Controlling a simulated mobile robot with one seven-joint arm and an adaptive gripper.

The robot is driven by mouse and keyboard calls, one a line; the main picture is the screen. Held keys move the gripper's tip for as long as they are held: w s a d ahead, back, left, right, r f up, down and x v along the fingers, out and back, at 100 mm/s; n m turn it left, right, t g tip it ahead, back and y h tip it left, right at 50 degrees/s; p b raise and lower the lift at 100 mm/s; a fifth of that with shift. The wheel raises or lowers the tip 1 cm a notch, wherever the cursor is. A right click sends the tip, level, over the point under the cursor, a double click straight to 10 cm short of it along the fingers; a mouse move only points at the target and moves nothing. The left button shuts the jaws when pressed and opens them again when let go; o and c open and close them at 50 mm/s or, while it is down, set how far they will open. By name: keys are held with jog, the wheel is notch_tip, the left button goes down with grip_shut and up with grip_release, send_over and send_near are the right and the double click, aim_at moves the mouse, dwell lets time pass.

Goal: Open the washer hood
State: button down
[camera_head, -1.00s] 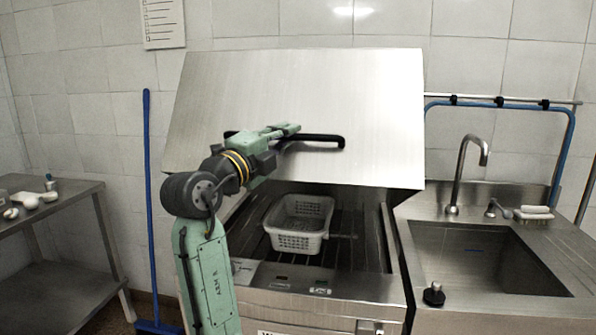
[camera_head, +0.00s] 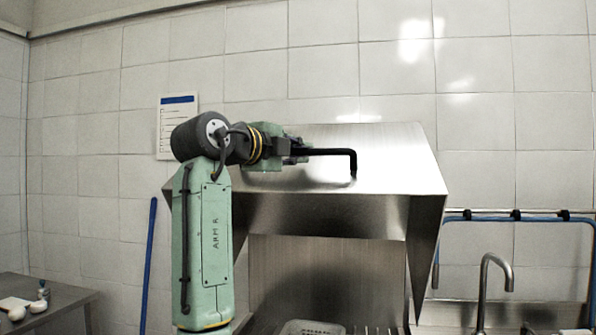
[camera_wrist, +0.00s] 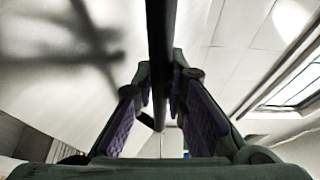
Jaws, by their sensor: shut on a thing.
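The washer hood (camera_head: 400,172) is a brushed steel cover, raised high above the washer with its underside and inner back wall showing. Its black bar handle (camera_head: 340,152) stands out from the hood's front. My gripper (camera_head: 298,150) is at the left part of this handle, shut on it. In the wrist view the dark handle bar (camera_wrist: 161,50) runs between the two purple-padded fingers of my gripper (camera_wrist: 165,95). The fingertips are partly hidden by the bar.
A perforated basket (camera_head: 312,327) shows at the bottom edge, inside the washer. A faucet (camera_head: 490,270) and blue pipe (camera_head: 440,240) are at the right. A metal table (camera_head: 60,300) and blue pole (camera_head: 150,260) are at the left. Tiled wall is behind.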

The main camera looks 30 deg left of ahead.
jog(key=shift+w+a+r, duration=0.1)
jog(key=shift+w+r, duration=0.25)
jog(key=shift+r, duration=0.1)
jog(key=c, duration=1.6)
grip_release()
jog(key=s+a, duration=0.1)
jog(key=s, duration=1.1)
jog(key=shift+a+r, duration=0.15)
jog(key=shift+r, duration=0.2)
